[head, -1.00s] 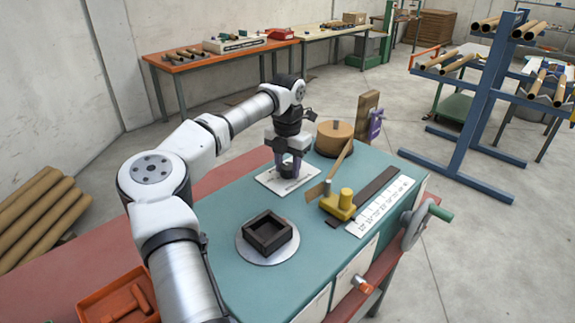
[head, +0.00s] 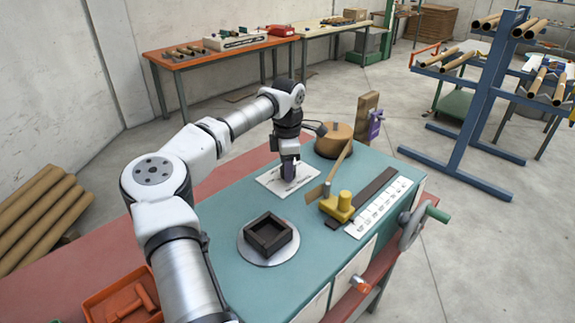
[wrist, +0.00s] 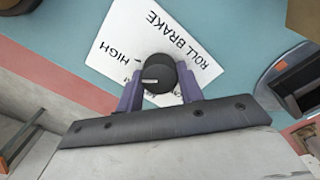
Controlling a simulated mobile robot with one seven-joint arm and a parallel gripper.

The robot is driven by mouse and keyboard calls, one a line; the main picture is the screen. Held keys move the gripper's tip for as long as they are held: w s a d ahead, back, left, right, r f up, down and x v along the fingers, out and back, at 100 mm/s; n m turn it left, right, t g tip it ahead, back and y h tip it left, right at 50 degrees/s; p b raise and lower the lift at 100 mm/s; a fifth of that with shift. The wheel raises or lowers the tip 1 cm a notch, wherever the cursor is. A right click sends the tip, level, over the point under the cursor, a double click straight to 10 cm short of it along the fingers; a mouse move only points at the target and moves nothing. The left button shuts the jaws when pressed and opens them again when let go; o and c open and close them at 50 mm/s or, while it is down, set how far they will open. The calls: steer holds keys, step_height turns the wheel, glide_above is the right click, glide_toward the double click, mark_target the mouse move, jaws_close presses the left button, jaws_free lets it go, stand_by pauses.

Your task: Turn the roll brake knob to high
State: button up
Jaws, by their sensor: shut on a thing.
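The roll brake knob (wrist: 162,72) is a dark round knob with a white pointer line, on a white label plate (wrist: 180,30) that reads ROLL BRAKE and HIGH. In the wrist view the pointer faces left, a little below the HIGH mark in the picture. My gripper (wrist: 161,78) has its purple fingers on both sides of the knob, shut on it. In the head view my gripper (head: 289,177) points down at the plate (head: 270,186) and mostly hides the knob. The plate's other lettering is partly covered.
On the teal table (head: 335,215) are a wooden cylinder (head: 333,142), a yellow block (head: 338,206), a white scale strip (head: 380,207) and a dark square frame (head: 268,233) on a round plate. A handwheel (head: 413,225) sits at the right edge.

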steer(key=shift+r+m, duration=0.1)
steer(key=shift+m, duration=1.5)
steer(key=o, duration=1)
step_height(320, 180, up, 14)
steer(key=b, duration=0.2)
steer(key=shift+f, duration=0.2)
